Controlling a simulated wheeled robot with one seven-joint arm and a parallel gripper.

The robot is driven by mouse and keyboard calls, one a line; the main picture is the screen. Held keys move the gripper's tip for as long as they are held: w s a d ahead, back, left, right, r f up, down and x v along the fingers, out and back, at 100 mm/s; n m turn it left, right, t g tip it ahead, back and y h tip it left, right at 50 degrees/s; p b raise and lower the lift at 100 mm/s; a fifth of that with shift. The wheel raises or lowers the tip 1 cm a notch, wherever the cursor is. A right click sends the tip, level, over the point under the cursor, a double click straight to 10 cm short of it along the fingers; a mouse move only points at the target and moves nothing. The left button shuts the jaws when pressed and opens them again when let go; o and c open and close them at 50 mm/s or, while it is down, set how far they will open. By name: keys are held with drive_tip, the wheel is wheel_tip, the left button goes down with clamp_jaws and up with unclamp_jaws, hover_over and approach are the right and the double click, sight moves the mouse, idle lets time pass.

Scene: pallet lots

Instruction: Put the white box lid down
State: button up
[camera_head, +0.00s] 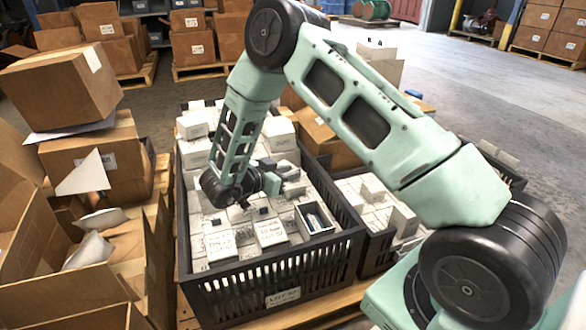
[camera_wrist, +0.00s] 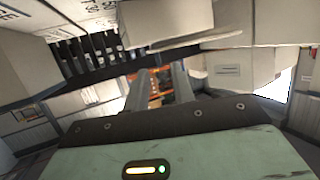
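My gripper (camera_head: 275,180) is low over the packed white boxes in the black crate (camera_head: 275,277). In the wrist view its two grey fingers (camera_wrist: 163,84) point away, with an orange patch showing between them. An open white box (camera_head: 316,218) with dark and blue items inside stands at the crate's right side, beside my gripper. In the wrist view a pale panel (camera_wrist: 166,22) is close above the fingers; I cannot tell whether it is the white box lid. In the head view the lid cannot be told from the boxes, and the fingertips are too small to read.
A second black crate of white boxes (camera_head: 405,222) stands to the right. Cardboard boxes (camera_head: 62,82) are stacked at the left, with an open carton (camera_head: 50,285) in front. More pallets of cartons stand behind.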

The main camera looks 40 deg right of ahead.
drive_tip(key=w+a+r+n+t+y+p, duration=0.1)
drive_tip(key=w+a+r+t+y, duration=0.1)
drive_tip(key=a, duration=0.4)
drive_tip(key=w+a+r+n+t+y+p, duration=0.2)
drive_tip(key=a+r+y, duration=0.1)
drive_tip(key=a, duration=0.3)
drive_tip(key=w+a+r+n+t+y+p, duration=0.1)
drive_tip(key=w+a+r+t+y, duration=0.1)
drive_tip(key=a, duration=0.5)
drive_tip(key=shift+r+n+t+p, duration=0.3)
drive_tip(key=shift+r+t, duration=0.2)
drive_tip(key=shift+r, duration=0.4)
drive_tip(key=s+a+r+n+g+y, duration=0.1)
drive_tip(key=s+a+r+n+y, duration=0.45)
drive_tip(key=a, duration=0.25)
drive_tip(key=s+a+r+n+y, duration=0.4)
drive_tip(key=s+a+n+y, duration=0.15)
drive_tip(key=a, duration=0.25)
drive_tip(key=s+r+n+g+y, duration=0.1)
drive_tip(key=s+n+g, duration=0.3)
drive_tip(key=s, duration=0.8)
drive_tip(key=s+d+n+g+h, duration=0.3)
drive_tip(key=s+d+n+h, duration=0.1)
drive_tip(key=s+d, duration=0.7)
drive_tip(key=shift+s+n+g, duration=0.4)
drive_tip(key=shift+s, duration=0.85)
